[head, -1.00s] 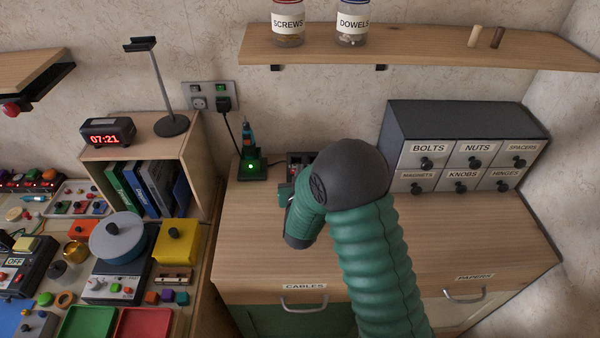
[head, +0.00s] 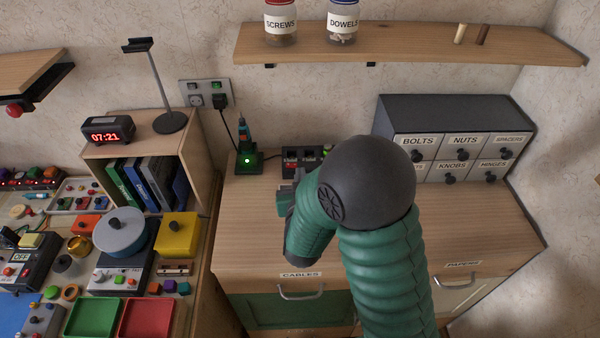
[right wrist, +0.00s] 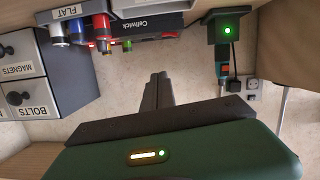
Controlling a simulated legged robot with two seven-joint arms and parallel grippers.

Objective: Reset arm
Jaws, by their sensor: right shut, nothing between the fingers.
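My right arm with its green ribbed sleeve and dark joint reaches over the wooden desk top (head: 250,225). My right gripper (head: 284,192) shows in part in the head view, beyond the dark joint. In the right wrist view my right gripper (right wrist: 159,82) has its two dark fingers together, with nothing between them. The fingers are apart from the charger and the battery rack. My left gripper is not in view.
A charger with a green light (head: 248,162) and a dark rack (head: 303,158) stand at the back of the desk. A labelled drawer cabinet (head: 455,145) stands right. A shelf (head: 400,45) with jars hangs above. A cluttered bench lies left.

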